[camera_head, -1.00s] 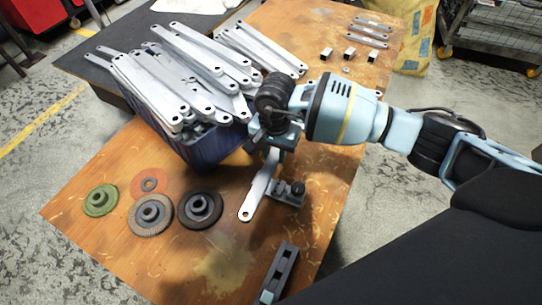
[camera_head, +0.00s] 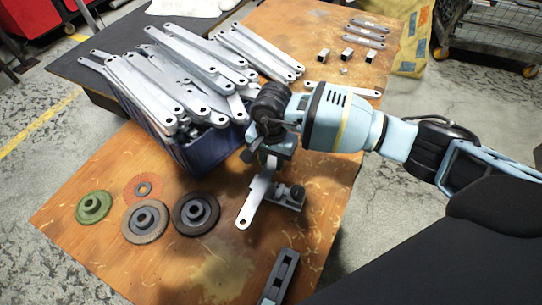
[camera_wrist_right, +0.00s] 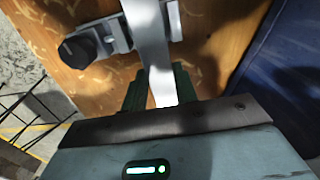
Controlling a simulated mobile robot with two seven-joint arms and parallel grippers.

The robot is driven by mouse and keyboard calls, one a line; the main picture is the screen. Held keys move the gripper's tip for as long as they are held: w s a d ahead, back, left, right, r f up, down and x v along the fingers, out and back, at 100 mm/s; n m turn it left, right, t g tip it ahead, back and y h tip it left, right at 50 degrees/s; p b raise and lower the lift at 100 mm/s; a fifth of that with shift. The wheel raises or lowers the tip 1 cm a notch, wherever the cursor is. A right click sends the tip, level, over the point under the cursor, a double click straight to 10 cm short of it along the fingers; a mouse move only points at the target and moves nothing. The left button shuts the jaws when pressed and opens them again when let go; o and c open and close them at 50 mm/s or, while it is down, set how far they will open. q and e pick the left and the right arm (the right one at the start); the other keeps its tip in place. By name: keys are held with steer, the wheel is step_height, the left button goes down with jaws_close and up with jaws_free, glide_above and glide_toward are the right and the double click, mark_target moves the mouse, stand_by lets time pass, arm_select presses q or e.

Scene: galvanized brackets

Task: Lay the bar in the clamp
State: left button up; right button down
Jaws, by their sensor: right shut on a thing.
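My right gripper (camera_head: 268,152) is shut on a flat grey metal bar (camera_head: 253,203) with a hole in its free end. The bar slopes down towards the front of the table. The clamp (camera_head: 289,198), a small grey fixture with a dark knob, sits just right of the bar. In the right wrist view, the bar (camera_wrist_right: 148,38) runs away from between the fingers (camera_wrist_right: 160,88) and crosses in front of the clamp's metal base (camera_wrist_right: 112,32); the black knob is on the left. I cannot tell whether bar and clamp touch.
A blue bin (camera_head: 208,155) heaped with bars stands behind and left of the gripper. Several grinding discs (camera_head: 146,222) lie at left. Small square tubes (camera_head: 347,54) and flat bars (camera_head: 343,90) lie at the back.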

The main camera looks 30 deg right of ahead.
mark_target(272, 163)
steer(key=shift+f+b, duration=0.85)
steer(key=shift+f, duration=1.15)
steer(key=c, duration=1)
jaws_free()
